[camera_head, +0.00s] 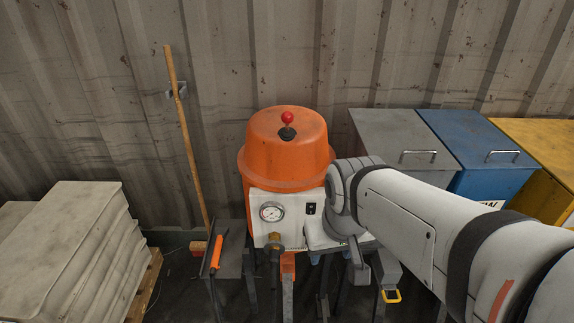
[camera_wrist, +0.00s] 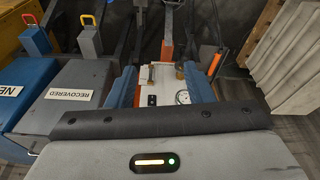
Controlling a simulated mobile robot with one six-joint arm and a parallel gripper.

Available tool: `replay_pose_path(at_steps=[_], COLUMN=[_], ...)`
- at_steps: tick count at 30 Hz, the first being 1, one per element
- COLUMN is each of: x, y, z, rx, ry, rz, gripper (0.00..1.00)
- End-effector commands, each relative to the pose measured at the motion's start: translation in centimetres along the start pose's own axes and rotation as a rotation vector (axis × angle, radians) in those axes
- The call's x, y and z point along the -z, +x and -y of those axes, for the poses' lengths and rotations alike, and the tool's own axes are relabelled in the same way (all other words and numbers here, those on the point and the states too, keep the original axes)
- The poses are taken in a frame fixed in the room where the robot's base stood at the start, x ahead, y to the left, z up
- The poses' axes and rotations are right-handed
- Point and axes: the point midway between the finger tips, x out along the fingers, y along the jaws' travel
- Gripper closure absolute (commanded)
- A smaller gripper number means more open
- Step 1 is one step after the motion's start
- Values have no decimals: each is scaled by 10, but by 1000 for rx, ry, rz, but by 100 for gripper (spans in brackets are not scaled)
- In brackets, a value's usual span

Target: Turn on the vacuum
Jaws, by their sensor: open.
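The vacuum (camera_head: 285,150) is an orange drum with a red-knobbed lever on top, standing against the corrugated wall. Its white front panel (camera_head: 260,198) carries a round gauge (camera_head: 271,212) and a small black switch (camera_head: 311,208). Whether the switch is on or off is too small to tell. In the wrist view, my gripper (camera_wrist: 161,84) is open, with blue-grey fingers on either side of the white panel and the gauge (camera_wrist: 183,97) between them. No object is held.
A grey bin (camera_head: 385,130) and a blue bin (camera_head: 462,135) stand right of the vacuum, with a yellow one (camera_head: 540,140) beyond. A wooden pole (camera_head: 185,140) leans on the wall. Stacked grey sacks (camera_head: 75,250) lie at left. An orange-handled tool (camera_head: 216,252) is beside the panel.

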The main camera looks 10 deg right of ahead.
Motion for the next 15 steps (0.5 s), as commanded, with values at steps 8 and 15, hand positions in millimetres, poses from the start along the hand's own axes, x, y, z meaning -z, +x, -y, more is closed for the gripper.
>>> replay_pose_path(at_steps=[8,15], x=[50,109], y=[51,99], z=[-51,-108], rx=[-160,-357], ry=[-167,-482], rz=[-178,-386], gripper=[76,96])
